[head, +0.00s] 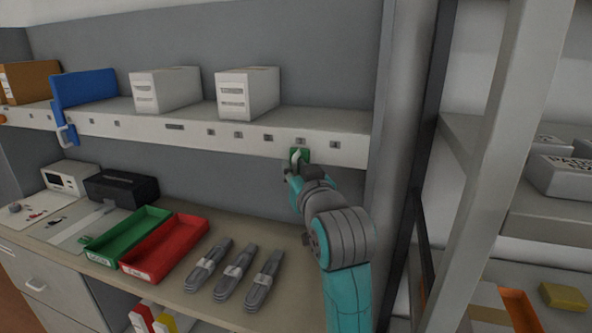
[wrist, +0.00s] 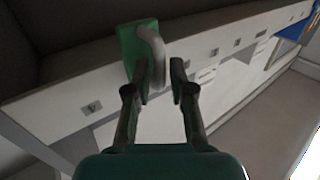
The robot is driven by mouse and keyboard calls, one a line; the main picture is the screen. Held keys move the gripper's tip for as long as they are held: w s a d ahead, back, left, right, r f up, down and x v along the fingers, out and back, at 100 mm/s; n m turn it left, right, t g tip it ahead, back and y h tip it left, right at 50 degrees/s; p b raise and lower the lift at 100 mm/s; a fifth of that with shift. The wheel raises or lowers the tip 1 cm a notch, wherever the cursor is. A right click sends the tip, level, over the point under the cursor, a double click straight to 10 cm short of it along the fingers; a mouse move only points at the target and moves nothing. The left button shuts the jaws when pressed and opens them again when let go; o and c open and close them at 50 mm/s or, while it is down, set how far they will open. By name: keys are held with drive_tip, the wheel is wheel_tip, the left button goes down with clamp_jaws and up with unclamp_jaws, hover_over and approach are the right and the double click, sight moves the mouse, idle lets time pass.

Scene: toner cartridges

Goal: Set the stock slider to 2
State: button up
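A green slider (head: 304,153) with a pale curved handle (head: 295,157) sits on the front edge of the upper shelf, near its right end. In the wrist view, the green slider (wrist: 137,45) and its grey handle (wrist: 154,45) are close ahead. My gripper (head: 291,174) is at the handle; in the wrist view my gripper (wrist: 160,66) has its fingers apart, one on each side of the handle's lower end. A gap shows on the right finger's side; contact on the left is unclear. Small marks line the shelf edge (head: 225,138); their figures are too small to read.
A blue piece with a handle (head: 64,134) is on the same shelf edge at the left. Two white boxes (head: 247,93) stand on the shelf. Below, the counter (head: 205,285) holds green (head: 128,236) and red (head: 165,247) trays. A grey upright (head: 398,150) stands right.

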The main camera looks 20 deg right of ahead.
clamp_jaws()
drive_tip(key=shift+a, duration=0.1)
drive_tip(key=w+a, duration=0.4)
drive_tip(key=a, duration=0.2)
drive_tip(key=shift+w, duration=0.25)
drive_tip(key=o, duration=0.5)
unclamp_jaws()
drive_tip(key=s, duration=1.2)
drive_tip(key=shift+a, duration=0.2)
